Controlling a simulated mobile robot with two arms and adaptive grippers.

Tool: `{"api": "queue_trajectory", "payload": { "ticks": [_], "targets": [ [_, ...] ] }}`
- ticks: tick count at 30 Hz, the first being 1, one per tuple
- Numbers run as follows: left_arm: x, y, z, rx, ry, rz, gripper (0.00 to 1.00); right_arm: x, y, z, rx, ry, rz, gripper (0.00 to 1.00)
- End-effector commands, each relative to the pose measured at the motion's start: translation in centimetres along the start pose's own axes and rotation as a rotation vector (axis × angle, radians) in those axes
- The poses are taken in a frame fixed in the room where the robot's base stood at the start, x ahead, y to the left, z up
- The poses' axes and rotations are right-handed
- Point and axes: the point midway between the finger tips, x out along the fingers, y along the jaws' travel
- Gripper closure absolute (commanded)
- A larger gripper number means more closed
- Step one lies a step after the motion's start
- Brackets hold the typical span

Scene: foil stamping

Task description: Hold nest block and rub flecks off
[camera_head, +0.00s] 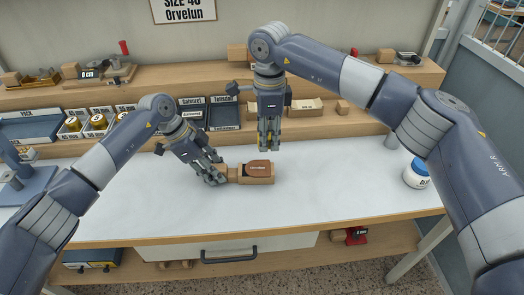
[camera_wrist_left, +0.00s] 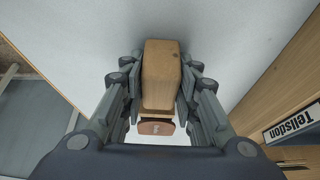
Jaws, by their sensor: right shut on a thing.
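The nest block (camera_head: 262,181) is a wooden block on the white worktop, with a reddish-brown piece (camera_head: 258,169) bearing small lettering in its top. My left gripper (camera_head: 218,177) is low at the block's left end. In the left wrist view the wooden part (camera_wrist_left: 161,75) lies between my left fingers (camera_wrist_left: 161,95), very close to both pads; contact is unclear. The brown piece (camera_wrist_left: 156,128) shows below it. My right gripper (camera_head: 269,146) is above the block, apart from it, shut on a small yellowish thing (camera_head: 270,134) largely hidden by the fingers. Flecks are too small to tell.
Open trays (camera_head: 225,117) and round tins (camera_head: 98,121) line the back of the worktop. A blue-grey device (camera_head: 15,175) stands at the left. The worktop (camera_head: 330,190) right of the block is clear.

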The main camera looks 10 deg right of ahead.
Motion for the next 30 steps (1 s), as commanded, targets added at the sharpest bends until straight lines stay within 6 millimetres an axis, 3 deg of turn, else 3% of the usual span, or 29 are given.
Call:
{"api": "queue_trajectory", "payload": {
  "ticks": [1,3,12,16,30],
  "targets": [
    [0.1,0.1,0.0,0.000,-0.001,0.002,0.58,0.0,0.0,0.0,0.000,0.000,0.000,0.95],
    [0.1,0.1,0.0,0.000,0.000,0.002,0.49,0.0,0.0,0.0,0.000,0.000,0.000,0.95],
    [-0.1,0.0,0.0,0.000,0.000,0.000,0.49,0.0,0.0,0.0,0.000,0.000,0.000,0.95],
    [-1.0,-0.1,0.0,0.000,0.000,-0.001,0.49,0.0,0.0,0.0,0.000,0.000,0.000,0.95],
    [-10.0,-0.1,0.0,0.000,-0.001,-0.001,0.49,0.0,0.0,0.0,0.000,0.000,0.000,0.95]
  ]
}}
